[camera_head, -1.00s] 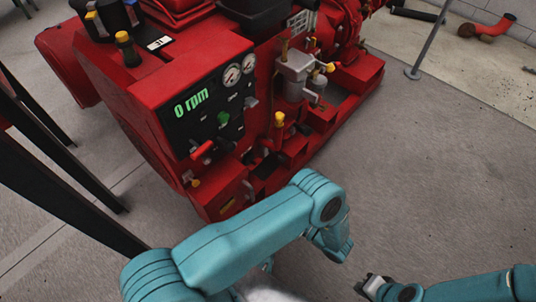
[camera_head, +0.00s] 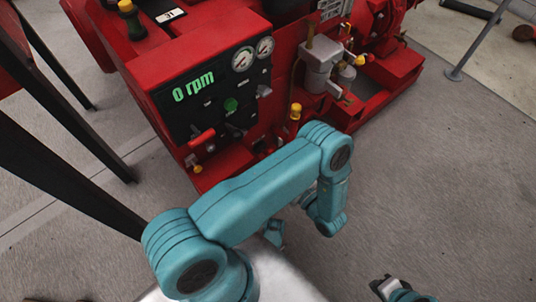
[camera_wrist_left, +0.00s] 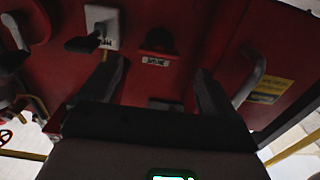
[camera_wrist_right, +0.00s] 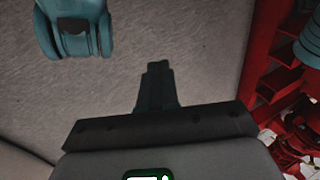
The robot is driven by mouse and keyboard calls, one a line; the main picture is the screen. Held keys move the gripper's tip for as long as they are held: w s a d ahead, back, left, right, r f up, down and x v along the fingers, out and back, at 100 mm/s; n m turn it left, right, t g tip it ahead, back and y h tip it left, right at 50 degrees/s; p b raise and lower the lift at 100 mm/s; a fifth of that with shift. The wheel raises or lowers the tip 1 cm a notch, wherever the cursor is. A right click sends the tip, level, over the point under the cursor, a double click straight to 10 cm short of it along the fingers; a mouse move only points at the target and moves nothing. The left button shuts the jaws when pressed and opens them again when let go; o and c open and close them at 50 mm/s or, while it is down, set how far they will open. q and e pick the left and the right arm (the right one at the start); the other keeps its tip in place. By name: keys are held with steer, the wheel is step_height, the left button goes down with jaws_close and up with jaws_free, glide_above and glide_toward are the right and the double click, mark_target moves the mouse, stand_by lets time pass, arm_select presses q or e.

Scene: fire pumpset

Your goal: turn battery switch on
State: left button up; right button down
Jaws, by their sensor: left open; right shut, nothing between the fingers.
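The red pumpset's black control panel (camera_head: 217,100) reads "0 rpm" in the head view. A red lever (camera_head: 202,138) and a green button (camera_head: 231,104) sit on it. I cannot tell for certain which control is the battery switch. The left wrist view faces a red panel with a dark knob (camera_wrist_left: 158,41) above a small label, and a black lever on a white plate (camera_wrist_left: 102,27) at upper left. My left gripper (camera_wrist_left: 157,88) is open, its fingers spread below the knob, apparently empty. My right gripper (camera_wrist_right: 158,68) is shut and empty above the floor.
A grey curved handle (camera_wrist_left: 252,77) and a yellow label (camera_wrist_left: 270,90) are at right in the left wrist view. Black posts (camera_head: 70,180) stand left of the pumpset.

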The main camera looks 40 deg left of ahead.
arm_select(q)
steer(key=a, duration=0.2)
steer(key=a+b, duration=0.1)
steer(key=a, duration=0.4)
steer(key=shift+w+a+b, duration=0.15)
steer(key=shift+w+b, duration=0.2)
steer(key=shift+b, duration=0.05)
arm_select(e)
steer(key=shift+w+d+f+t, duration=0.15)
steer(key=shift+w+f, duration=0.2)
steer(key=shift+f, duration=0.25)
steer(key=shift+w+f+t, duration=0.15)
steer(key=shift+w+f, duration=0.2)
steer(key=shift+f, duration=0.2)
arm_select(q)
steer(key=shift+c, duration=0.3)
steer(key=c, duration=1)
